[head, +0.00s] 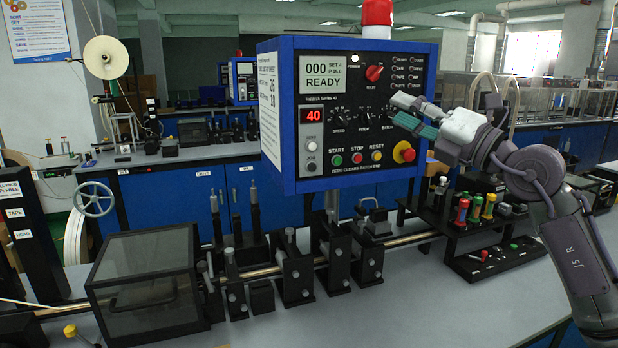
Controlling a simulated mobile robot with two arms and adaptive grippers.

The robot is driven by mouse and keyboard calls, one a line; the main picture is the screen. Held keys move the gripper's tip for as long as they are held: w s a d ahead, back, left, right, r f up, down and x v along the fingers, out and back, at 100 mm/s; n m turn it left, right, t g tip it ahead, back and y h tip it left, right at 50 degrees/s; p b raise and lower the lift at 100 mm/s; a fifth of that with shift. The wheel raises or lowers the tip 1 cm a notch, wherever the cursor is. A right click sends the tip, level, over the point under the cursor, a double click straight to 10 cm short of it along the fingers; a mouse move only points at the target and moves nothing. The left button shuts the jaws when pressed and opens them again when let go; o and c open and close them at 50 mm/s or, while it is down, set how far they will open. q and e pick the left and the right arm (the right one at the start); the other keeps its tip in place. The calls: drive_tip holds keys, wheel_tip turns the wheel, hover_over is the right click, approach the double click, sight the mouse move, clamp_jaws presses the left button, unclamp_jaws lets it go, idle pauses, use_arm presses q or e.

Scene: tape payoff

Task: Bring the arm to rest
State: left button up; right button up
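My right arm (578,245) comes in from the right edge and is raised. Its gripper (398,109) points left, in front of the right side of the blue control box (287,120). The two fingers stand apart, with nothing seen between them. The fingers overlap the panel's right side in the picture, below the red selector knob (375,73) and above the red emergency stop button (403,152). I cannot tell whether they touch the panel. The display (324,80) reads 000 and READY. My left gripper is not in view.
A rail (398,240) with black blocks crosses the grey bench (420,310). A clear-sided dark box (150,285) stands at left. A black rack (470,226) with coloured-top tools stands below my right forearm. The bench's front middle is clear.

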drive_tip(key=s+a+f+m+t+y, duration=0.2)
drive_tip(key=s+f+m+t+y, duration=0.15)
drive_tip(key=f+m, duration=0.2)
drive_tip(key=s+d+f+m+g+h, duration=0.1)
drive_tip(key=s+d+f+m+h, duration=0.25)
drive_tip(key=f+m+h, duration=0.5)
drive_tip(key=s+d+f+m+g+h, duration=0.15)
drive_tip(key=d+f+m+h, duration=0.4)
drive_tip(key=f+m, duration=0.55)
drive_tip(key=s+d+f+m+h, duration=0.3)
drive_tip(key=f+m+h, duration=0.4)
drive_tip(key=f, duration=0.6)
drive_tip(key=s+a+f+g, duration=0.1)
drive_tip(key=s+f+g, duration=0.6)
drive_tip(key=s+f, duration=0.5)
drive_tip(key=s+a+f+g+y, duration=0.2)
drive_tip(key=s+f+g, duration=0.15)
drive_tip(key=s, duration=0.35)
drive_tip(key=s+a+f+g+y, duration=0.25)
drive_tip(key=s+f, duration=0.25)
drive_tip(key=s, duration=0.3)
wheel_tip(320, 180, down, 24)
drive_tip(key=h, duration=0.1)
drive_tip(key=s+d+f+g, duration=0.2)
drive_tip(key=s+f, duration=1.5)
drive_tip(key=f, duration=0.1)
drive_tip(key=shift+s+d+n, duration=0.25)
drive_tip(key=shift+n, duration=0.05)
